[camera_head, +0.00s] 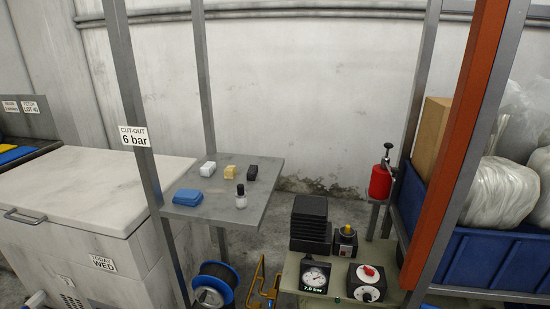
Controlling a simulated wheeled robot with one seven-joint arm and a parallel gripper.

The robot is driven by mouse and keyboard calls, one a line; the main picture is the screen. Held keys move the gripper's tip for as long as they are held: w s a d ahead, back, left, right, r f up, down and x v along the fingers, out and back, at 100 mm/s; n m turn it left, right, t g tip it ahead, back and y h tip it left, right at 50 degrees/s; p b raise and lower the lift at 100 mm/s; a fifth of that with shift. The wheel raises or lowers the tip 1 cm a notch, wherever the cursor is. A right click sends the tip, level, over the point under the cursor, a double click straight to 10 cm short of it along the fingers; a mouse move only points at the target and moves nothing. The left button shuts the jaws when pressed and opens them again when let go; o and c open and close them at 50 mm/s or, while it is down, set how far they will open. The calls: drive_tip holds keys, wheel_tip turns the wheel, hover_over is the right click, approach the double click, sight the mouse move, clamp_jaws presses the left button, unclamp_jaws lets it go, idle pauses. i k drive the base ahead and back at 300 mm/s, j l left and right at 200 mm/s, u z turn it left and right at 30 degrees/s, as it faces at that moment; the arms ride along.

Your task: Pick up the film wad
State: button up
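Several crumpled bundles of clear, whitish film lie in a blue crate (482,258) at the right edge. The nearest film wad (500,192) bulges above the crate's rim, partly behind the orange upright. Another film wad (508,122) lies behind it, and more film is cut off by the picture's right edge. I cannot tell which wad is meant. My gripper is not in view.
An orange upright (468,130) stands before the crate. A cardboard box (431,135) is in it. A grey shelf (258,195) holds small blocks, a blue pad and a bottle. A red canister (380,182), black trays (310,220) and a gauge (314,277) stand left of the crate.

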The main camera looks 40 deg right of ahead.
sight(209, 167)
drive_tip(key=z, duration=0.4)
drive_tip(key=i+j+u, duration=0.35)
drive_tip(key=i, duration=0.15)
drive_tip(key=i+j+u, duration=0.3)
drive_tip(key=i, duration=0.25)
drive_tip(key=i+u, duration=0.35)
drive_tip(key=i, duration=0.15)
drive_tip(key=i+j+z, duration=0.25)
drive_tip(key=i+z, duration=0.2)
drive_tip(key=i, duration=0.2)
drive_tip(key=i+j+z, duration=0.6)
drive_tip(key=i, duration=0.35)
